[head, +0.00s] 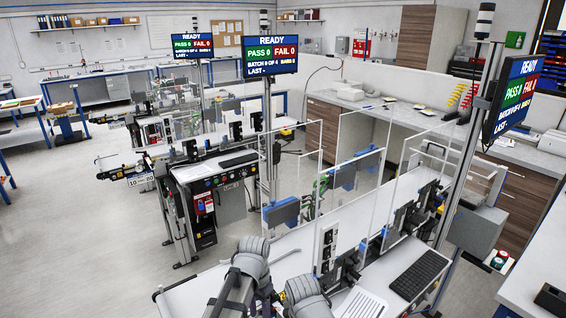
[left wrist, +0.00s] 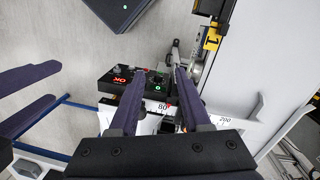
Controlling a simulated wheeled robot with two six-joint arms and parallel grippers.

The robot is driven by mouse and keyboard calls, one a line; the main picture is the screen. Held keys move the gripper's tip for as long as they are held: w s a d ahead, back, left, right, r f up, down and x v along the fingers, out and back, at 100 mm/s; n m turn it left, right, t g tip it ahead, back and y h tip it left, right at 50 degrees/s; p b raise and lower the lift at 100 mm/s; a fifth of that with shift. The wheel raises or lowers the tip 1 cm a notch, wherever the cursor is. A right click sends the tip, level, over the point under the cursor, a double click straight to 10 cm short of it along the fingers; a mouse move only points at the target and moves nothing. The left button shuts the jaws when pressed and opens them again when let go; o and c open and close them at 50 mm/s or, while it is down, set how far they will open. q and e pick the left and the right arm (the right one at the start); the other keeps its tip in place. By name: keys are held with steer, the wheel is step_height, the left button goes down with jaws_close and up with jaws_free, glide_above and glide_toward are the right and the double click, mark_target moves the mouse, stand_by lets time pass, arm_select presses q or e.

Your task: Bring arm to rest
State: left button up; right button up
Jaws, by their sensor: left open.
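My left gripper (left wrist: 158,78) shows in the left wrist view with its two dark fingers apart and nothing between them. Beyond the fingers is a black control box (left wrist: 135,85) with a red lit "OK" and a green light; I cannot tell whether the fingers touch it. Two more dark fingers at the left edge appear to be my right gripper (left wrist: 57,82); they are spread with nothing between them. In the head view two of my grey arms come in at the bottom, and neither pair of fingertips can be made out.
A white bench (head: 290,244) with clear upright panels, a black keyboard (head: 419,275) and a sign post stands close at the right. A conveyor station (head: 212,170) is ahead. Status screens (head: 270,54) read "READY". The grey floor (head: 110,235) at the left is clear.

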arm_select(q)
steer(key=s+f+n+t+y+b, duration=0.1)
steer(key=s+f+n+b, duration=0.2)
steer(key=s+f+b, duration=0.4)
steer(key=s+d+f, duration=0.1)
steer(key=s+f, duration=0.2)
steer(key=shift+n+b, duration=0.35)
steer(key=shift+n, duration=0.05)
arm_select(e)
step_height(320, 180, down, 10)
arm_select(q)
steer(key=shift+s+f, duration=0.1)
arm_select(e)
steer(key=shift+f, duration=0.1)
